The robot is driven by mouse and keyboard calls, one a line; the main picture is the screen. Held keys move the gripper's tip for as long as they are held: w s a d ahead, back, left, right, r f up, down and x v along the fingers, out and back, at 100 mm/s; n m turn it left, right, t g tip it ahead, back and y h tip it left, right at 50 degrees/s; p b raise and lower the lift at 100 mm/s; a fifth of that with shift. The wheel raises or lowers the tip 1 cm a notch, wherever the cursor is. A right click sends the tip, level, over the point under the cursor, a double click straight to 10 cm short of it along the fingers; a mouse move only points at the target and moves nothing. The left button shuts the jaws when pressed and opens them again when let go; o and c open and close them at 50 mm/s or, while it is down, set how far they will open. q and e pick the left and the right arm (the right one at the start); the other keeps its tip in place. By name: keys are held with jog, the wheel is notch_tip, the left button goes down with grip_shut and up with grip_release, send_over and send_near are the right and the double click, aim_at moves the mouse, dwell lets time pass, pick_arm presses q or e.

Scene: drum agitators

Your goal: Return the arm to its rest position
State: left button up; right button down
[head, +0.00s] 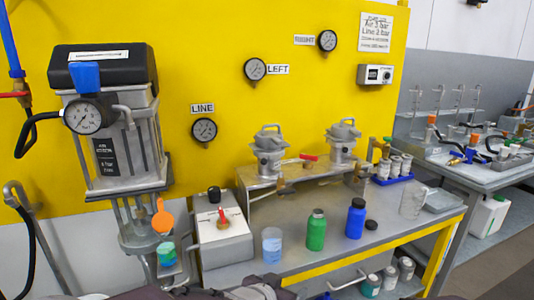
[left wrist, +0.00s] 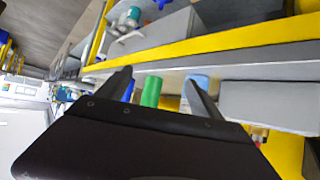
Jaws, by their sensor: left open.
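My left gripper (head: 268,283) is at the bottom edge of the head view, in front of the bench, with little of it showing. In the left wrist view my left gripper (left wrist: 157,78) has its two fingers spread with nothing held between them. That view is upside down. Beyond the fingers are a green bottle (left wrist: 151,91), a blue bottle (left wrist: 128,91) and a light-blue beaker (left wrist: 197,82), apart from the gripper. My right gripper is in neither view.
The bench (head: 340,253) holds the beaker (head: 272,245), green bottle (head: 316,231), blue bottle (head: 355,219) and a control box (head: 222,236). Two metal agitators (head: 269,150) stand behind. A drum unit (head: 115,130) hangs at left. Cups (head: 390,277) sit below the bench.

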pick_arm(q)
jog(key=s+a+f+n+g+y, duration=0.35)
jog(key=s+a+f, duration=0.35)
jog(key=a, duration=0.4)
jog(key=s+a+f+n+g+y, duration=0.25)
jog(key=s+a+f+g, duration=0.25)
jog(key=s+a, duration=0.5)
notch_tip(320, 180, up, 21)
jog(key=a+p, duration=0.1)
jog(key=p, duration=2)
jog(key=shift+w+f+h, duration=0.15)
jog(key=shift+w+h, duration=0.1)
jog(key=shift+h, duration=0.15)
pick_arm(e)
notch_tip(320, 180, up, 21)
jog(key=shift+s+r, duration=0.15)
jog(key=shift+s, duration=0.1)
